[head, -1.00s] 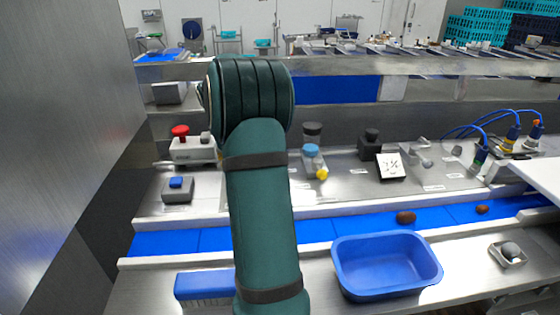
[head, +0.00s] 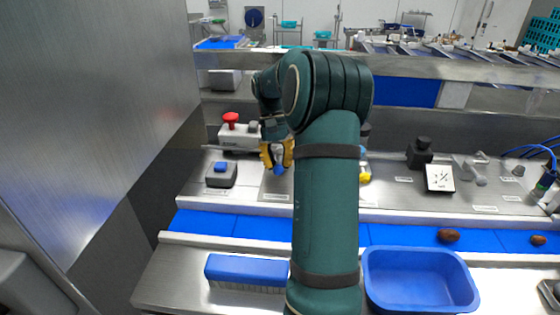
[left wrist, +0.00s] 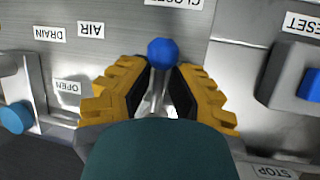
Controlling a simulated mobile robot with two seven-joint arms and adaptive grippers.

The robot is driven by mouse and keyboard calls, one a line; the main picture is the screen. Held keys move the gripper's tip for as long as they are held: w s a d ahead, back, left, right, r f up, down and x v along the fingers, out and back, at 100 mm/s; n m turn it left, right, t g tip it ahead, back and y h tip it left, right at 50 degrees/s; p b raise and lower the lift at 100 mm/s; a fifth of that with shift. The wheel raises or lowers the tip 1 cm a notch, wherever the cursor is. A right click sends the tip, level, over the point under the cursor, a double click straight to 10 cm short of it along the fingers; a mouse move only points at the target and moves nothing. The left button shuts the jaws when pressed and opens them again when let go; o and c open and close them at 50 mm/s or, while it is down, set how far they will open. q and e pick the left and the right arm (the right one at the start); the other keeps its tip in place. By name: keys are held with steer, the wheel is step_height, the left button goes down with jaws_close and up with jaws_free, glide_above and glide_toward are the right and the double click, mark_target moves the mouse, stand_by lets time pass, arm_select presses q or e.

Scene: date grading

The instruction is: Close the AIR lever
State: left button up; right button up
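My left gripper (head: 278,155) is over the back panel in the head view, fingers apart and pointing down. A blue ball knob (head: 279,169) on a lever shows just below its yellow fingertips. In the left wrist view the knob (left wrist: 163,52) lies at the fingertips (left wrist: 160,75), and its metal stem runs in the gap between the fingers. Contact cannot be told. The AIR label (left wrist: 91,30) is to the left of the knob, the OPEN label (left wrist: 67,87) lower left, and a partly cut-off label reading CLOSED (left wrist: 175,2) above. My right gripper is not in view.
A box with a red button (head: 231,120) and a blue-button box (head: 221,174) stand left of the gripper. Another blue knob (left wrist: 15,117) is at the wrist view's left edge. A blue tub (head: 420,280), a brush (head: 247,271) and the blue belt (head: 265,227) are in front.

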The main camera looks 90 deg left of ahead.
arm_select(q)
steer(key=o, duration=0.5)
steer(key=shift+d+f, duration=0.15)
steer(key=shift+d, duration=0.05)
steer(key=shift+o, duration=0.2)
steer(key=shift+s+a+r, duration=0.1)
steer(key=shift+a+r, duration=0.1)
steer(key=shift+r, duration=0.15)
steer(key=v, duration=1.1)
steer(key=shift+r, duration=0.25)
